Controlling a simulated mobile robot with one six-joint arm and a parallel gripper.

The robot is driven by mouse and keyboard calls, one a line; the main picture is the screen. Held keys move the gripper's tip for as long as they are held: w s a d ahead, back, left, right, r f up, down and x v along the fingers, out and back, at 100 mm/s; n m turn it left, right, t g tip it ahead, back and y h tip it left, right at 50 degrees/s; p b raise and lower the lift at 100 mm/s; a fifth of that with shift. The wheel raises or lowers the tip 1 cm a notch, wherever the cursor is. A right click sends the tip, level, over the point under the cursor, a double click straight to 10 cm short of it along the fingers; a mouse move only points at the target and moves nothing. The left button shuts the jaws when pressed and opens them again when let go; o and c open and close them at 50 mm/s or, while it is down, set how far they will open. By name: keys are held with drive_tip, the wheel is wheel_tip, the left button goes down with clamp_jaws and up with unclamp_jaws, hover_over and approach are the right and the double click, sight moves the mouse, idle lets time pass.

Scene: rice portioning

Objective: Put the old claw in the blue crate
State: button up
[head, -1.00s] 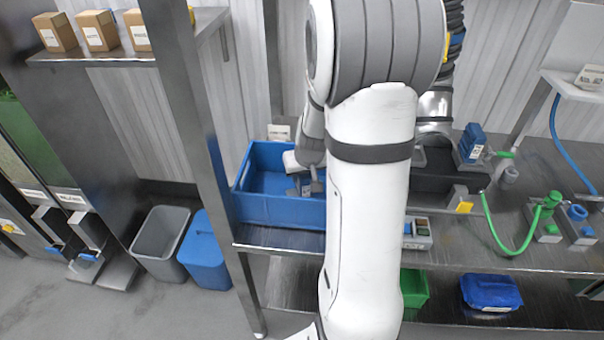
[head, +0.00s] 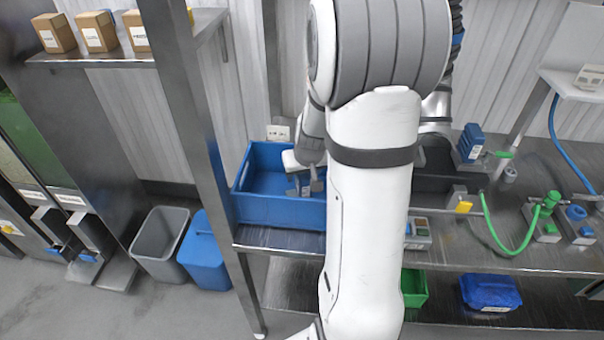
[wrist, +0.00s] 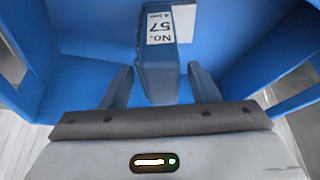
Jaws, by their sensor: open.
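The blue crate (head: 280,211) stands at the left end of the steel bench in the head view. Its blue walls (wrist: 80,25) fill most of the wrist view. My gripper (head: 306,188) is low inside the crate, partly hidden by my arm in the head view. In the wrist view my gripper (wrist: 160,85) is open, one finger on each side of a blue-grey piece (wrist: 158,82), which looks like the old claw. The piece bears a white label reading "No. 57". Gaps show between it and both fingers. Whether it rests on the crate floor is unclear.
A steel post (head: 190,100) rises just left of the crate. Right of my arm are a dark tray (head: 445,183), a blue tool (head: 471,143) and a green hose (head: 497,235). A grey bin (head: 160,245) and a blue bin (head: 204,255) stand on the floor at left.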

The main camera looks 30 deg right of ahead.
drive_tip(key=d+v, duration=0.1)
drive_tip(key=v, duration=1)
drive_tip(key=s+a+r+n+g+y, duration=0.1)
drive_tip(key=s+a+r+n, duration=0.1)
drive_tip(key=s+a, duration=1.3)
drive_tip(key=shift+r, duration=0.6)
drive_tip(key=shift+c, duration=0.3)
